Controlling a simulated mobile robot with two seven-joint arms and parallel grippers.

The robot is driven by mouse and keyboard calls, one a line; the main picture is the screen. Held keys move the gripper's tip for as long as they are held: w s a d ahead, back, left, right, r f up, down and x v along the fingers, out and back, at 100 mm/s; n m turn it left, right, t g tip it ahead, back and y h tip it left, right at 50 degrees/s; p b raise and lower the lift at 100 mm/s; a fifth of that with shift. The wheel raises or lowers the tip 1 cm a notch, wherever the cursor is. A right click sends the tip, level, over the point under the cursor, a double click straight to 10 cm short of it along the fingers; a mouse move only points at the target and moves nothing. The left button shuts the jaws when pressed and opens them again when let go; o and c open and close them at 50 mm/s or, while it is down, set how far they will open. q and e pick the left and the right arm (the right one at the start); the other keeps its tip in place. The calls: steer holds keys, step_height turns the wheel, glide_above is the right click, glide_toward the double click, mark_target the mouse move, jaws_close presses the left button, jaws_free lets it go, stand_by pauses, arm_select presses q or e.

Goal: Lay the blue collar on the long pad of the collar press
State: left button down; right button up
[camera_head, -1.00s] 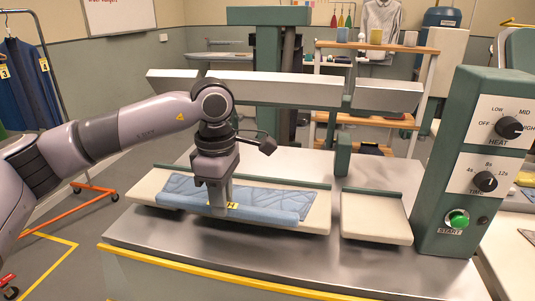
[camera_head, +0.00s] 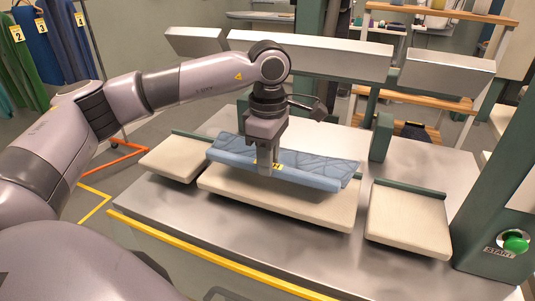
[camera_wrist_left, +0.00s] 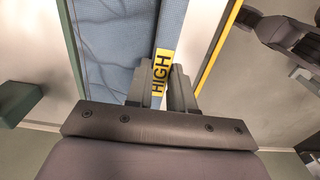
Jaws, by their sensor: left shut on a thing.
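The blue collar (camera_head: 310,167) is a long quilted strip with a smooth front band and a yellow tag (camera_head: 277,166). My left gripper (camera_head: 266,172) points down and is shut on its front band near the middle. The tag reads HIGH in the left wrist view (camera_wrist_left: 161,72), beside the fingers. The collar is over the back part of the long cream pad (camera_head: 270,197), roughly lengthwise, and appears raised above it. The pad's front strip is bare; its back edge is hidden. The collar's left end reaches toward the short left pad (camera_head: 170,161). My right gripper is out of view.
A short right pad (camera_head: 408,222) is empty, with a green rail behind it. The upper press bars (camera_head: 310,57) hang behind my arm. The control post with the green START button (camera_head: 514,242) stands at right. Bare metal tabletop (camera_head: 250,228) lies in front.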

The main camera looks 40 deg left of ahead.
arm_select(q)
steer(key=b, duration=0.2)
glide_above(271, 193)
step_height(271, 193, down, 4)
steer(key=shift+f, duration=0.15)
steer(key=shift+f+b, duration=0.95)
steer(key=shift+f, duration=0.15)
steer(key=shift+f+b, duration=0.3)
steer(key=shift+f, duration=0.1)
steer(key=c, duration=0.9)
jaws_free()
steer(key=shift+d+r, duration=0.1)
steer(key=shift+r, duration=0.05)
step_height(271, 193, up, 7)
steer(key=shift+f, duration=0.1)
steer(key=shift+s, duration=0.1)
